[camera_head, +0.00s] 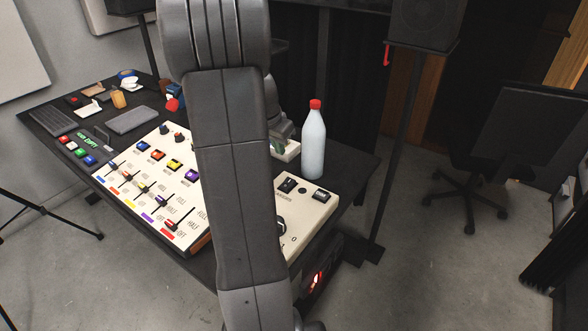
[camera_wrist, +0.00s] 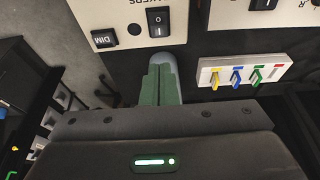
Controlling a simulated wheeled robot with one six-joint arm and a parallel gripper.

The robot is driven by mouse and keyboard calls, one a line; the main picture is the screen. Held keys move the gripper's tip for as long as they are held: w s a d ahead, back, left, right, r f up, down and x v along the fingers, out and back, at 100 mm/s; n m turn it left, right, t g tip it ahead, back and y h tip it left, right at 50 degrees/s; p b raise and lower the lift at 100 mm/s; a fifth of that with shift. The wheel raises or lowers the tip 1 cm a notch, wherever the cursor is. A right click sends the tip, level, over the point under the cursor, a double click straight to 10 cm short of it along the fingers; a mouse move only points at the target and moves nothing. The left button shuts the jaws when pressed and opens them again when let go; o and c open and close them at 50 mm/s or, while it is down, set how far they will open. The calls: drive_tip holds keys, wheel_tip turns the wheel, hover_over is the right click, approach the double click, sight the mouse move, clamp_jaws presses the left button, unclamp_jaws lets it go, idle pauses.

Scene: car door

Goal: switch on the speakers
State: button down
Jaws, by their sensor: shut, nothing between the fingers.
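The speaker switch (camera_head: 288,186) is a black rocker on the cream panel (camera_head: 312,219), beside the square DIM button (camera_head: 320,195). In the wrist view the rocker (camera_wrist: 157,21) shows upside down near the top, with a white line and ring mark. Which side is pressed I cannot tell. My gripper (camera_wrist: 163,84) has green fingers, shut and empty, pointing toward the panel edge below the rocker and apart from it in the picture. In the head view my arm hides much of the gripper and part of the panel.
A white bottle with a red cap (camera_head: 313,141) stands at the panel's back edge, close to my gripper. Coloured sliders (camera_head: 150,190) and buttons fill the left panel. A strip with coloured levers (camera_wrist: 240,74) lies right of my fingers. A speaker stand (camera_head: 396,140) is behind.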

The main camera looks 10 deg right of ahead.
sight(290, 180)
drive_tip(key=shift+f, duration=0.1)
drive_tip(key=x, duration=1.3)
drive_tip(key=shift+d+f+p, duration=0.1)
drive_tip(key=shift+f+p, duration=0.3)
drive_tip(key=shift+w+d+r+g+p, duration=0.15)
drive_tip(key=shift+g+p, duration=0.15)
drive_tip(key=shift+p, duration=0.85)
drive_tip(key=shift+f, duration=0.35)
drive_tip(key=shift+b, duration=0.3)
